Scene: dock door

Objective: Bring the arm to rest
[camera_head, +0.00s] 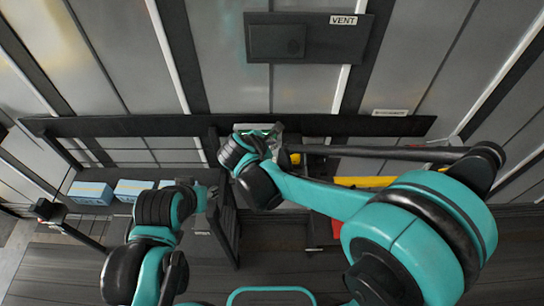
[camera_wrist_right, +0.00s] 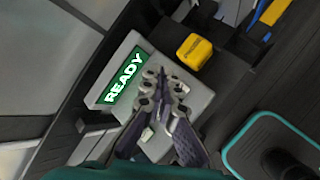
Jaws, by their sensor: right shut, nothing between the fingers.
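My right arm reaches in from the right in the head view, its elbow bent. My right gripper (camera_head: 264,142) is at a grey box below the dark rail. In the right wrist view my right gripper (camera_wrist_right: 162,82) is shut and empty, its fingertips in front of the grey box (camera_wrist_right: 187,98). I cannot tell whether they touch it. The box has a green display (camera_wrist_right: 125,75) reading READY. My left gripper (camera_head: 207,196) is at the lower left in the head view, beside a dark upright panel. Its fingers are too small and dark to read.
A yellow block (camera_wrist_right: 194,51) is beside the grey box. A dark rail (camera_head: 110,126) crosses the wall under a VENT box (camera_head: 302,38). Light blue boxes (camera_head: 91,193) stand at the left. A dark panel (camera_head: 226,230) stands near my left gripper.

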